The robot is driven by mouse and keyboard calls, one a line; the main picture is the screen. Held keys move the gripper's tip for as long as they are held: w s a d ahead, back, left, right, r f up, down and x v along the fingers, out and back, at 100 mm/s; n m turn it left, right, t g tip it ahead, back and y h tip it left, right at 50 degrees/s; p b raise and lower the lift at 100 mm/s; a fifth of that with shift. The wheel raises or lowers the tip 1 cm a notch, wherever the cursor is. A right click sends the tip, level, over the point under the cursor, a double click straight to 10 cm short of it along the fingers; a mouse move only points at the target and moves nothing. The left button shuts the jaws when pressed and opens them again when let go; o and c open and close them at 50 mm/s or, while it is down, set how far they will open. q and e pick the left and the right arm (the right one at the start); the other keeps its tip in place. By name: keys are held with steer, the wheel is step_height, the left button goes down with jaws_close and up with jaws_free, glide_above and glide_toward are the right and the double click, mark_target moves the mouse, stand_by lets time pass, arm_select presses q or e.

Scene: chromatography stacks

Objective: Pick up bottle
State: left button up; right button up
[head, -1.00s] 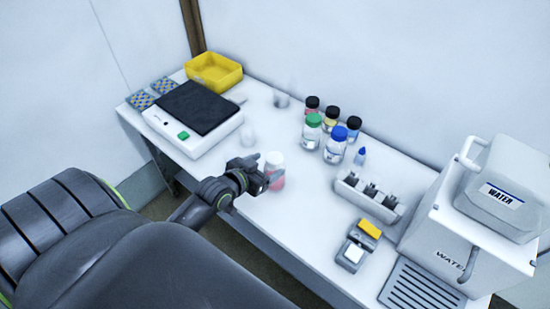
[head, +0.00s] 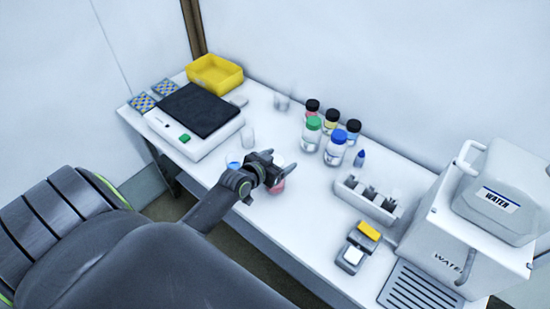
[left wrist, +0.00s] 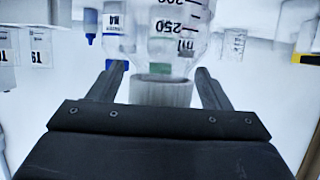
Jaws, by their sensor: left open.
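A bottle with a white cap and pink-red lower part (head: 278,187) stands on the bench, mostly hidden behind my left gripper. My left gripper (head: 274,164) is open at this bottle's upper part in the head view. In the left wrist view, which looks upside down, a pale ridged cap (left wrist: 160,92) shows between the spread fingers. A clear bottle body marked 250 ml (left wrist: 178,35) shows above it. I cannot tell contact from these frames. My right gripper is not in view.
A green-capped bottle (head: 312,133), a blue-capped bottle (head: 336,148) and smaller bottles stand behind. A black-topped device (head: 198,108) and yellow bin (head: 215,73) are left; a white rack (head: 367,199) and water unit (head: 465,225) right.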

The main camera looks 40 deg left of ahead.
arm_select(q)
steer(key=shift+c, duration=0.3)
jaws_close()
